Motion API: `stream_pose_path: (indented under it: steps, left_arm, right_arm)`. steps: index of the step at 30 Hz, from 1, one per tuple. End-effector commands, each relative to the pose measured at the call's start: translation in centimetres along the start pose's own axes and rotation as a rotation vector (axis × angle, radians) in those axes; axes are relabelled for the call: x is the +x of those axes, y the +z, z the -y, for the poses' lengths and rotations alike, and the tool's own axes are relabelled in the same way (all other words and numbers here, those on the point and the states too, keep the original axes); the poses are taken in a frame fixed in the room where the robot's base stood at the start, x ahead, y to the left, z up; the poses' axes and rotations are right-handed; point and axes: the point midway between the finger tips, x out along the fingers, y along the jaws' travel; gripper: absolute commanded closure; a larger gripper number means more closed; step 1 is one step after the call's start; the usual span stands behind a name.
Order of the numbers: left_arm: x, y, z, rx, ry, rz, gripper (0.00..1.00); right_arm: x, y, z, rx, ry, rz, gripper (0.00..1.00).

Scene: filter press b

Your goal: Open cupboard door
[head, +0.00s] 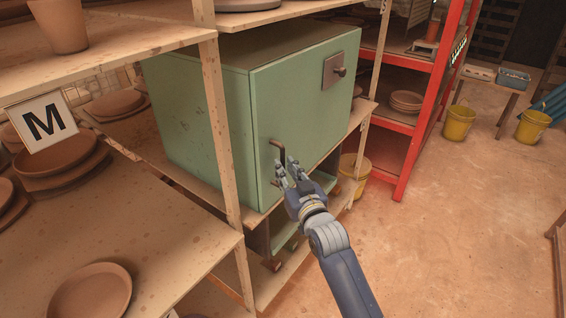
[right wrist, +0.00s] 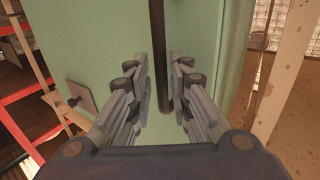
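The green cupboard (head: 205,115) stands on a wooden shelf, and its front door (head: 300,110) looks closed. A dark bar handle (head: 278,149) is low on the left part of the door. My right gripper (head: 286,170) is at this handle. In the right wrist view, my right gripper's fingers (right wrist: 162,75) are open, one on each side of the dark handle bar (right wrist: 158,40), with small gaps showing between bar and fingers. A square metal plate with a knob (head: 340,71) is at the door's upper right; it also shows in the right wrist view (right wrist: 80,97). My left gripper is not in view.
A wooden shelf post (head: 218,120) stands just left of the door. Shelves with clay plates (head: 92,290) fill the left side. A red rack (head: 425,115) and yellow buckets (head: 459,123) stand at the right. The floor (head: 450,240) before the cupboard is clear.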

Motion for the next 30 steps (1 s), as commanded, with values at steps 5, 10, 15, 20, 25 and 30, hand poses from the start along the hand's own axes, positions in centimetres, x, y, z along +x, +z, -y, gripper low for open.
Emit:
stream_pose_path:
  steps: [5, 10, 15, 20, 25, 30]
  left_arm:
    - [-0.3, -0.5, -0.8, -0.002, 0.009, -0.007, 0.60]
    - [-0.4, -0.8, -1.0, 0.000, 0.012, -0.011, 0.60]
    - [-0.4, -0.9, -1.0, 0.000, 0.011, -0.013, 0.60]
    - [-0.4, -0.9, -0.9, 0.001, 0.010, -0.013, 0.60]
    - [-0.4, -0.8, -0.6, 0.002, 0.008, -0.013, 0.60]
    - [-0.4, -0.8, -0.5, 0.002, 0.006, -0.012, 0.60]
  right_arm:
    - [1.9, -0.1, 0.0, 0.001, 0.000, -0.001, 0.81]
    - [2.7, 0.0, 0.0, 0.001, 0.000, 0.000, 0.81]
    - [2.8, 0.0, 0.0, 0.001, 0.000, 0.000, 0.81]
    - [2.8, 0.0, 0.0, 0.001, 0.000, 0.000, 0.85]
    - [2.8, 0.0, 0.0, 0.001, 0.000, 0.000, 1.00]
    - [2.7, 0.0, 0.0, 0.000, -0.002, 0.000, 1.00]
